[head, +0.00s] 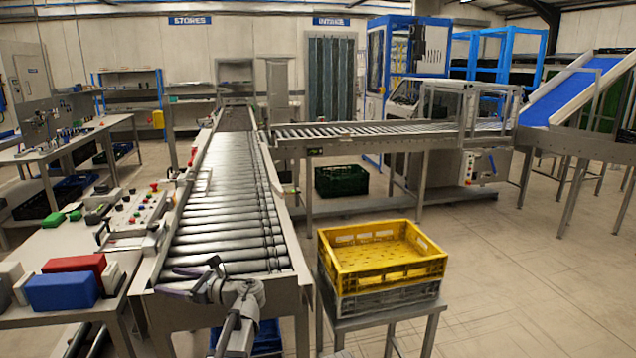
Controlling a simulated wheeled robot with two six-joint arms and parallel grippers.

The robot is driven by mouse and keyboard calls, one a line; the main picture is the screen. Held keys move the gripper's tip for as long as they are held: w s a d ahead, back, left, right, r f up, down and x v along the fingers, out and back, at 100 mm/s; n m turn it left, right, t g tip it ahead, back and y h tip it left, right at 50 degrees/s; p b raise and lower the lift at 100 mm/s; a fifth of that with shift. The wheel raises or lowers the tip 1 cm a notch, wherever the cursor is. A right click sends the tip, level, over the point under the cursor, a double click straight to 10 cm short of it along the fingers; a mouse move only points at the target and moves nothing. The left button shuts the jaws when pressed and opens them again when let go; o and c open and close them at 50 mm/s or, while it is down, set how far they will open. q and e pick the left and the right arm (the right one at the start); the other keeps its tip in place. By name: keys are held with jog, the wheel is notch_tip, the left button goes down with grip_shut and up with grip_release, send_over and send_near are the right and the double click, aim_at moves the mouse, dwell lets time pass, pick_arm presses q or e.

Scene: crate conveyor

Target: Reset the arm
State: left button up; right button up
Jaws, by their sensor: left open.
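My left gripper (178,281) is at the near end of the roller conveyor (226,200), low in the head view. Its fingers point left and are apart, with nothing seen between them. Its grey wrist and forearm come up from the bottom edge. The gripper appears over the conveyor's end plate; whether it touches cannot be told. My right gripper is not in view.
An empty yellow crate (385,279) sits on a grey crate (385,300) on a small stand, right of my left arm. A bench at left holds a red block (75,266) and a blue block (62,291). The floor at right is clear.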

pick_arm(q)
jog(key=s+d+f+n+g+h+p, duration=0.1)
jog(key=s+d+f+n+h+p, duration=0.2)
jog(key=s+d, duration=0.5)
jog(key=s+d+f+n+g+h+p, duration=0.2)
jog(key=s+d+f+n+h, duration=0.3)
jog(key=d, duration=0.7)
jog(key=s+d+f+n+g+h+p, duration=0.1)
jog(key=s+d+f+n+h+p, duration=0.2)
jog(key=s+d+n+h, duration=0.4)
jog(key=s+d+f+n, duration=0.1)
jog(key=s+d, duration=0.2)
jog(key=s, duration=0.2)
jog(key=shift+s+d+f+h+p, duration=0.2)
jog(key=shift+s+d+h+p, duration=0.05)
jog(key=shift+d+h+p, duration=0.15)
jog(key=shift+c, duration=0.2)
